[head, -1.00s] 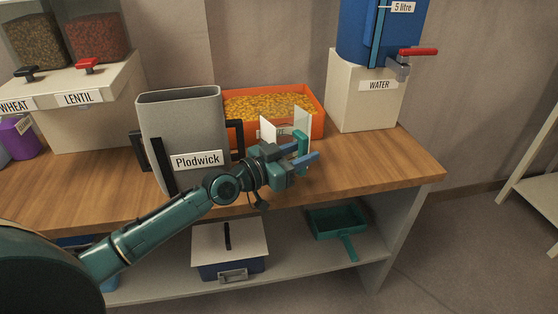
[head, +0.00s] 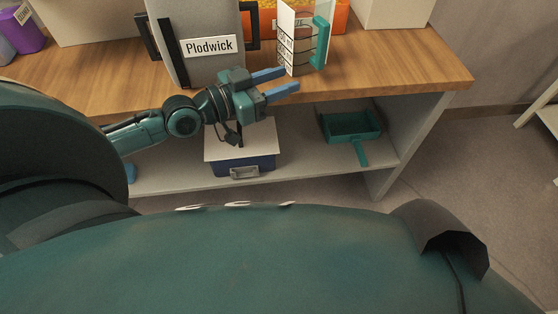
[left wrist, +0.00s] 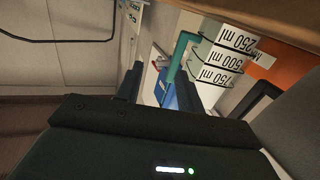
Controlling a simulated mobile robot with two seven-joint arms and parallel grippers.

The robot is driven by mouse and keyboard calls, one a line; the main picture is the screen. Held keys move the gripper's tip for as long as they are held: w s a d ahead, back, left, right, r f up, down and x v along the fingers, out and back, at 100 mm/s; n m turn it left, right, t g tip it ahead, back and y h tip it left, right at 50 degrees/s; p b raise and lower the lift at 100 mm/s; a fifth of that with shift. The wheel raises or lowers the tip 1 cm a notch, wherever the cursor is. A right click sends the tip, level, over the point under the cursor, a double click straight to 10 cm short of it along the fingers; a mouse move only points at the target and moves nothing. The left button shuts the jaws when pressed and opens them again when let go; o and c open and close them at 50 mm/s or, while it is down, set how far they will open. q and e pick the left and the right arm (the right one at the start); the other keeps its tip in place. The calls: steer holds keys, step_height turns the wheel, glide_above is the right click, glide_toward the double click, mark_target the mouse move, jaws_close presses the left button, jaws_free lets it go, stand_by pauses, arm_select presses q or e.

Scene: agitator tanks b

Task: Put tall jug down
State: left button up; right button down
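The tall jug (head: 299,47) is clear, with a teal handle (head: 321,43) and white measure labels. It stands upright on the wooden worktop near the front edge, right of the grey Plodwick container. In the left wrist view the jug (left wrist: 222,62) shows its 250, 500 and 750 ml labels, with the handle (left wrist: 178,56) seen past the fingers. My right gripper is not in view.
The Plodwick container (head: 204,60) stands close left of the jug. An orange tray (head: 335,18) is behind it. The worktop (head: 400,75) is clear to the right.

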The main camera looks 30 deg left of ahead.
arm_select(q)
steer(key=s+d+f+n+y, duration=0.2)
steer(key=s+d+f, duration=0.2)
steer(key=s+f, duration=0.2)
steer(key=s+d+f+n+g+y, duration=0.1)
steer(key=s+d+f+n+y, duration=0.1)
steer(key=s+f, duration=0.5)
steer(key=shift+s+d+n+g+y, duration=0.3)
steer(key=shift+s+d+y, duration=0.55)
steer(key=shift+s, duration=0.2)
steer(key=shift+f, duration=0.1)
